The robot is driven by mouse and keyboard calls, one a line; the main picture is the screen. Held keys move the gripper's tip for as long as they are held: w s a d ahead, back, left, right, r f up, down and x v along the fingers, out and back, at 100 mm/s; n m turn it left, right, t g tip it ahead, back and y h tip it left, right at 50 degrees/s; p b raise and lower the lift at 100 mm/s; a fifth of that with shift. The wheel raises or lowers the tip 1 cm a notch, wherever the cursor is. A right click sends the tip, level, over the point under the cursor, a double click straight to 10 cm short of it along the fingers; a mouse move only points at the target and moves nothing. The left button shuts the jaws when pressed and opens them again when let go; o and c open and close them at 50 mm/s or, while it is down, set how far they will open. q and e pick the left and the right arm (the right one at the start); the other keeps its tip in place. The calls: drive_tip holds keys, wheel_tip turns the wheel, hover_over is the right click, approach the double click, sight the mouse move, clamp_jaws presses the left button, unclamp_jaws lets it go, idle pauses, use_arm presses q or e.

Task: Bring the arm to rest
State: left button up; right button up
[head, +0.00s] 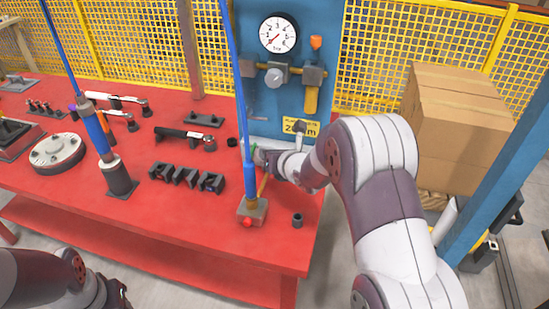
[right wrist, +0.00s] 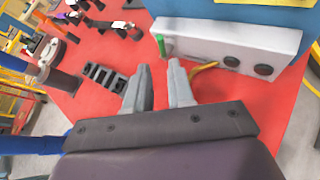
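My right arm reaches in from the right in the head view, over the red table (head: 140,215). Its gripper (head: 262,158) is near the blue panel (head: 300,70), partly hidden by a hanging blue tool (head: 248,140). In the right wrist view the right gripper (right wrist: 160,82) is open, with a gap and nothing held between its grey fingers. A light grey box (right wrist: 225,42) with a green lever (right wrist: 160,45) and two black round parts lies beyond the fingertips. My left arm shows at the lower left of the head view; its gripper (head: 118,294) is mostly cut off and dark.
A pressure gauge (head: 278,35) tops the panel. A black slotted block (head: 187,178), a round flange (head: 57,151) and a second hanging tool (head: 96,125) are on the left. Cardboard boxes (head: 455,125) and a blue post (head: 500,165) stand right of my right arm.

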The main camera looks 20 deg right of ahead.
drive_tip(key=v, duration=0.3)
idle(0.4)
